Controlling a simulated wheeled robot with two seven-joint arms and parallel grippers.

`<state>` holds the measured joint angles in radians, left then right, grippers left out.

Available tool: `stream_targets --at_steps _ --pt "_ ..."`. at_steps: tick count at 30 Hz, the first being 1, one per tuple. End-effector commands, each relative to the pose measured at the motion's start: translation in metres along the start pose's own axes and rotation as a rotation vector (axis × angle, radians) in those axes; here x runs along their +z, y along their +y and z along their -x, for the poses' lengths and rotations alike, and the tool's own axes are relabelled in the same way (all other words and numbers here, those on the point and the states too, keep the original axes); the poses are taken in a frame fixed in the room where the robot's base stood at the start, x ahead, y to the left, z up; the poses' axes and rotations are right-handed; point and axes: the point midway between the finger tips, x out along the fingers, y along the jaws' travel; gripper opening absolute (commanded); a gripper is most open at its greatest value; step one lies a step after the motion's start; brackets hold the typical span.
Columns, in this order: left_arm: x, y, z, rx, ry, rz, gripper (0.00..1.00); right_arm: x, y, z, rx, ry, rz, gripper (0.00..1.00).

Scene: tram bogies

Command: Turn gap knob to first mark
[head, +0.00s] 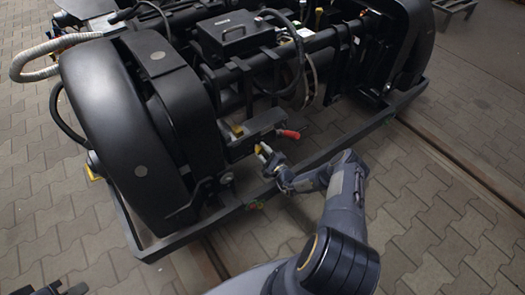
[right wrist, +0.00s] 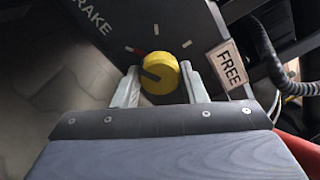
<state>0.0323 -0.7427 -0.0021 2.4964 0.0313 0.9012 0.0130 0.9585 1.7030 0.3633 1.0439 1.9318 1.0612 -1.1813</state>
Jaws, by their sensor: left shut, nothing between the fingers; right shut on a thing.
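The yellow round gap knob (right wrist: 160,73) sits on a dark panel in the right wrist view. A dark line on its face points left and slightly up. Around it are a red mark (right wrist: 135,50) at upper left, a white mark (right wrist: 156,30) at the top and another white mark (right wrist: 187,44) at upper right. My right gripper (right wrist: 160,86) is shut on the knob, one finger on each side. In the head view my right gripper (head: 267,154) is at the low front of the bogie. My left gripper (head: 55,289) is shut and empty at the bottom left edge, partly cut off.
A FREE label (right wrist: 230,67) is right of the knob, and BRAKE lettering (right wrist: 88,22) is at upper left. A red handle (head: 289,134) projects close to my right gripper. The black bogie frame rail (head: 330,152) runs below. Paving (head: 430,190) lies open at the right.

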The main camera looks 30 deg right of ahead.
Motion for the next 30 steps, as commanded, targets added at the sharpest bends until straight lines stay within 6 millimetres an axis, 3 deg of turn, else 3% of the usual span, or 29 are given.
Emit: stream_targets --at_steps 22,23,27,30 --pt "-0.0019 0.0017 0.0037 0.000 0.000 0.000 0.00 -0.0004 0.0012 0.0010 0.002 0.000 0.091 0.15" --pt "-0.0019 0.0017 0.0037 0.000 0.000 0.000 0.00 -0.0004 0.0012 0.0010 0.002 0.000 0.091 0.39" --pt "-0.0019 0.0017 0.0037 0.000 0.000 0.000 0.00 -0.0003 0.0009 0.0008 0.002 0.000 0.090 0.58" --pt "-0.0019 0.0017 0.0038 0.000 0.000 0.000 0.00 -0.0002 0.0006 0.0005 0.001 0.000 0.090 0.59"
